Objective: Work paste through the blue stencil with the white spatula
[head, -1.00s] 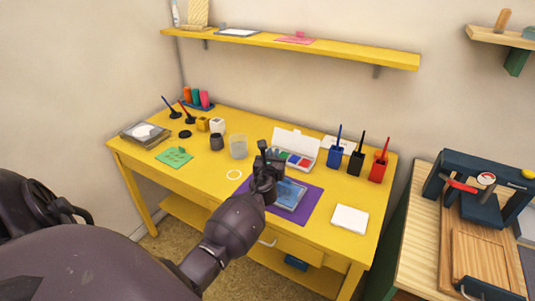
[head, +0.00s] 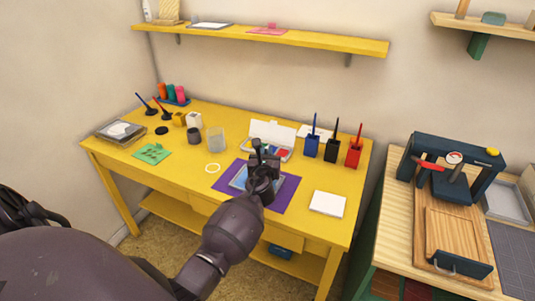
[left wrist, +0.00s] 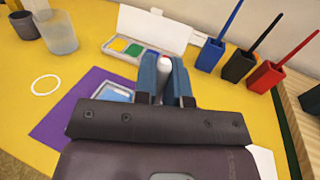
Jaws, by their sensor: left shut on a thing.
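The blue stencil (head: 238,180) lies in a pale frame on a purple mat (head: 285,193) on the yellow table. My left gripper (head: 259,152) is over the mat and hides the right part of the stencil. In the left wrist view, a blue corner of the stencil (left wrist: 117,95) shows left of the fingers. My left gripper (left wrist: 165,82) is shut on a thin white piece with a reddish tip, which looks like the white spatula's handle (left wrist: 164,63). The spatula's lower end is hidden, so I cannot tell whether it touches the stencil. My right gripper is not in view.
An open colour inkpad box (head: 272,134) stands behind the mat. Blue, black and red holders (head: 354,153) stand at the back right. A white block (head: 327,203) lies right of the mat, a white ring (head: 213,168) left. A clear cup (head: 216,140) stands behind the ring.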

